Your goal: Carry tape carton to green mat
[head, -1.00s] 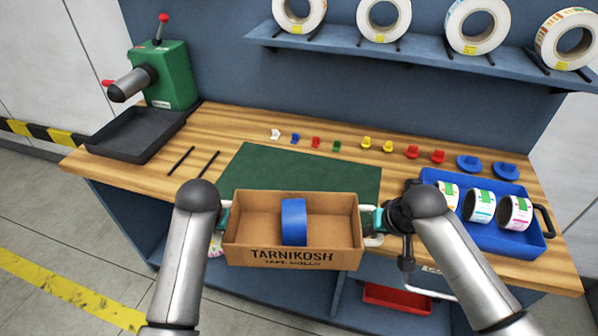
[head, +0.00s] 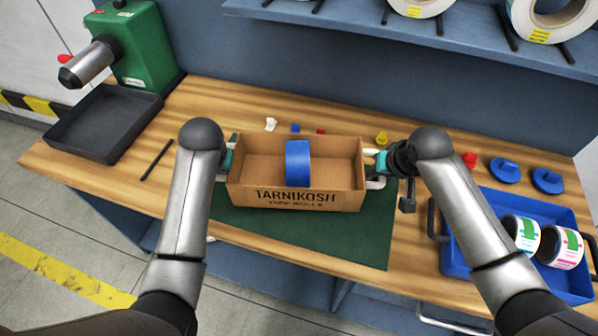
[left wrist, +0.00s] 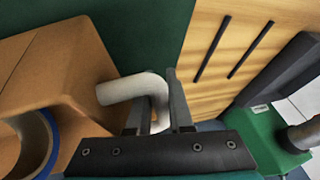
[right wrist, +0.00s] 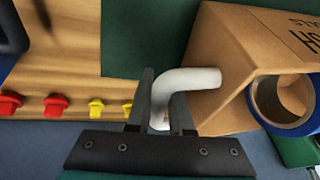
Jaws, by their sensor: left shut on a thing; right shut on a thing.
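The tape carton (head: 255,197) is an open brown box with a blue tape roll (head: 298,163) in it. It is over the green mat (head: 355,240) in the head view; whether it touches the mat I cannot tell. My left gripper (left wrist: 155,110) is shut on the carton's white handle (left wrist: 135,88) at its left end. My right gripper (right wrist: 160,105) is shut on the other white handle (right wrist: 190,78) at its right end. The carton looks about level and hides the middle of the mat.
A blue tray (head: 470,270) with label rolls stands at the right. A black tray (head: 90,120) and a green machine (head: 140,45) are at the left. Small coloured pieces and blue discs (head: 505,170) line the bench behind. A shelf (head: 450,40) with large rolls is above.

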